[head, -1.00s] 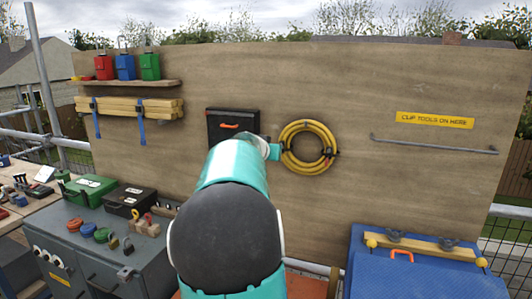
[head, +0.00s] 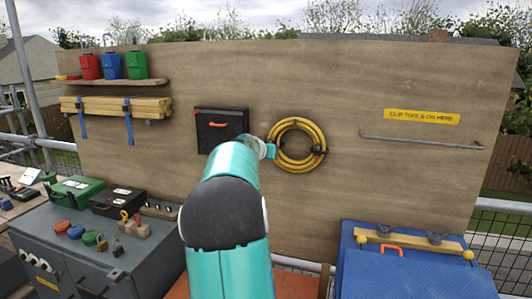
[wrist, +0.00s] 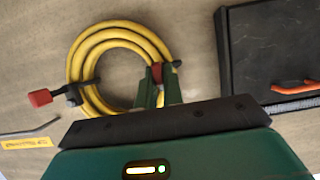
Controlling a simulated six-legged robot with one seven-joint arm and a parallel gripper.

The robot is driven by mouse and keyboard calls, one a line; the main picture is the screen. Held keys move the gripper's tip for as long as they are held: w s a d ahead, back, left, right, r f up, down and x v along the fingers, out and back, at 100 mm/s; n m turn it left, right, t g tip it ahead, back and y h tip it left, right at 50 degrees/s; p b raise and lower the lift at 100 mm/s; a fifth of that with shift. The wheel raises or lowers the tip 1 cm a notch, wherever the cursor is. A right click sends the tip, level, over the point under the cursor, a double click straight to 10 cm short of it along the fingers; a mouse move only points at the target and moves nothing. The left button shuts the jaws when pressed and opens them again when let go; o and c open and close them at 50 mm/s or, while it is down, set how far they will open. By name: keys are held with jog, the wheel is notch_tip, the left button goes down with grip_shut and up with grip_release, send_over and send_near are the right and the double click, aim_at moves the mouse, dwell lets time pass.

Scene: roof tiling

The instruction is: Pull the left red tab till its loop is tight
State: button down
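A coiled yellow hose (head: 296,168) hangs on the wooden board, and it also shows in the wrist view (wrist: 92,40). Two dark straps loop around it, one on each side. In the wrist view, where left and right are swapped, the left red tab (wrist: 157,72) sits between the fingertips of my gripper (wrist: 158,84). The fingers look closed on it. The other strap (wrist: 74,94) has its red tab (wrist: 40,97) standing free. In the head view my gripper (head: 268,151) is at the coil's left edge, and my arm partly hides it. The left loop's tightness cannot be seen.
A black case (head: 220,130) with an orange handle hangs close left of the coil. A metal rail (head: 420,141) is at the right under a yellow sign (head: 421,117). A blue chest (head: 400,270) stands lower right, and a grey cabinet (head: 110,262) lower left.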

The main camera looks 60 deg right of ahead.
jog(key=shift+a, duration=0.1)
jog(key=shift+s+a+r, duration=0.1)
jog(key=shift+s+a, duration=0.1)
jog(key=shift+a, duration=1.45)
jog(key=c, duration=1)
grip_release()
jog(key=shift+o, duration=0.2)
jog(key=shift+a, duration=0.1)
jog(key=a, duration=0.2)
jog(key=s+a, duration=0.1)
jog(key=a, duration=0.2)
jog(key=shift+a, duration=0.35)
